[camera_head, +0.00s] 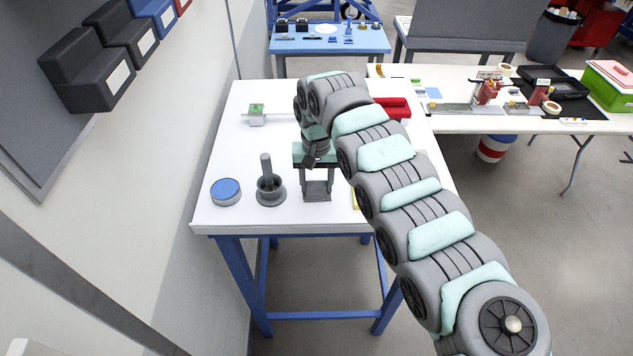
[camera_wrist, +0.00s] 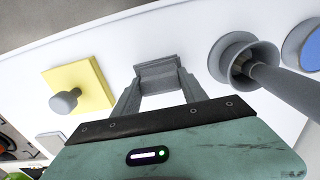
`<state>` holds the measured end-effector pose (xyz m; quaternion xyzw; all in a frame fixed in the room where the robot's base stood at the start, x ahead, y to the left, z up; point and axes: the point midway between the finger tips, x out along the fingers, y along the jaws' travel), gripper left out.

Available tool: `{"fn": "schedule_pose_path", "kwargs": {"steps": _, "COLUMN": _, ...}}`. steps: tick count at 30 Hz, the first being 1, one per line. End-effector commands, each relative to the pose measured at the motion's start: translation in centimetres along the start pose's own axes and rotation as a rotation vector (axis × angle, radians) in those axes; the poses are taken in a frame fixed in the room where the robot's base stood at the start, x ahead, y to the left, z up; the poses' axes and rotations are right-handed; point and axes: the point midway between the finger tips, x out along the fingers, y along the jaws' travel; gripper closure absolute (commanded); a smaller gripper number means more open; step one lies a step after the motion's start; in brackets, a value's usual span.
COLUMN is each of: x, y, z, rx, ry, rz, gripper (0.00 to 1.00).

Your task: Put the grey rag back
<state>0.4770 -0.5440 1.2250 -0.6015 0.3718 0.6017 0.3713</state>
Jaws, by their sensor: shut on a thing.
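My gripper (camera_head: 317,187) points down over the white table, near its front edge. Its two grey fingers are shut on a small grey piece, which I take to be the grey rag (camera_wrist: 157,72). The rag sits between the fingertips in the wrist view, with a flat, folded-looking top. Much of it is hidden by the fingers in the head view. It is at or just above the table surface; I cannot tell whether it touches.
On the white table (camera_head: 240,150), a grey pot with an upright rod (camera_head: 271,190) and a blue-topped round tin (camera_head: 226,191) stand left of my gripper. A yellow pad with a grey knob (camera_wrist: 83,84) lies on the other side. A red box (camera_head: 393,107) is farther back.

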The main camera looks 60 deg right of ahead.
Motion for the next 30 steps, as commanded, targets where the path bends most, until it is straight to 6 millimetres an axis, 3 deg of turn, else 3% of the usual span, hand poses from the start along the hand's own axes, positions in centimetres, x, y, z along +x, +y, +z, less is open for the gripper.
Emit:
{"fn": "schedule_pose_path", "kwargs": {"steps": 3, "x": 0.4, "y": 0.0, "z": 0.0, "rx": 0.000, "ry": 0.000, "rz": 0.000, "gripper": 0.88}}
{"fn": "schedule_pose_path", "kwargs": {"steps": 4, "x": 0.3, "y": 0.0, "z": 0.0, "rx": 0.000, "ry": 0.000, "rz": 0.000, "gripper": 0.48}}
{"fn": "schedule_pose_path", "kwargs": {"steps": 11, "x": 0.3, "y": 0.0, "z": 0.0, "rx": 0.000, "ry": 0.000, "rz": -0.001, "gripper": 0.30}}
{"fn": "schedule_pose_path", "kwargs": {"steps": 23, "x": -0.6, "y": -0.1, "z": -0.1, "rx": 0.000, "ry": 0.003, "rz": -0.002, "gripper": 0.28}}
{"fn": "schedule_pose_path", "kwargs": {"steps": 30, "x": -5.2, "y": -0.2, "z": -0.1, "rx": -0.003, "ry": 0.007, "rz": -0.003, "gripper": 0.28}}
